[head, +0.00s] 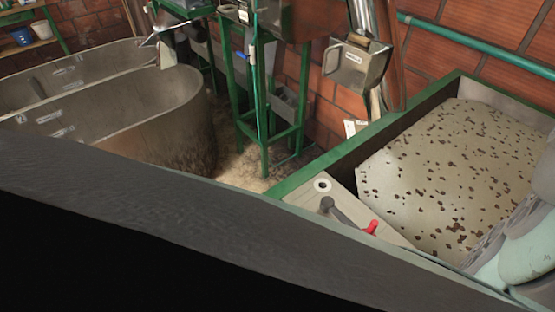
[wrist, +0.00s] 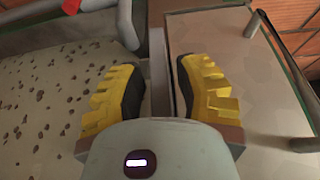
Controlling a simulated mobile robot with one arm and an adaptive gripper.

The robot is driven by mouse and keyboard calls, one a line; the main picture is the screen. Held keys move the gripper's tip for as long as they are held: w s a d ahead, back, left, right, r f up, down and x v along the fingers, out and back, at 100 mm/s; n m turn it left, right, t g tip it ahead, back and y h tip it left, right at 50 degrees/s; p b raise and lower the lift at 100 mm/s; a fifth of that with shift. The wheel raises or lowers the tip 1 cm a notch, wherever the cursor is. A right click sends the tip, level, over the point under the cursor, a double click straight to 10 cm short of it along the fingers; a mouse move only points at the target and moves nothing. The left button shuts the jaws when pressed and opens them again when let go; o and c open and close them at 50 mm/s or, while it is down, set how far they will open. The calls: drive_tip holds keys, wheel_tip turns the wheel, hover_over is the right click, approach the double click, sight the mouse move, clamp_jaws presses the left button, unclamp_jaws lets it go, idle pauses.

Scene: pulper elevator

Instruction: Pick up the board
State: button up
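My gripper (wrist: 160,80) is open in the wrist view, its two yellow-padded fingers well apart. Between and beyond the fingers runs a narrow grey upright strip, and neither finger visibly closes on it. A flat beige panel (wrist: 235,65), possibly the board, lies to the right of the gripper; the right finger overlaps its left part in the picture. In the head view a beige panel (head: 345,218) sits at the near left end of a green-framed trough; I cannot tell whether it is the same one. My gripper's fingers do not show in the head view.
The green-framed trough holds a pale surface (head: 450,175) with scattered dark beans. A dark lever with a red end (head: 371,226) stands near its left end. Grey tubs (head: 175,110) and a green stand (head: 263,110) are behind. A large dark surface fills the foreground.

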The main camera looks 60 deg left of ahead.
clamp_jaws()
drive_tip(key=shift+r, duration=0.1)
idle(0.6)
drive_tip(key=shift+r+b, duration=0.85)
drive_tip(key=shift+r, duration=4.1)
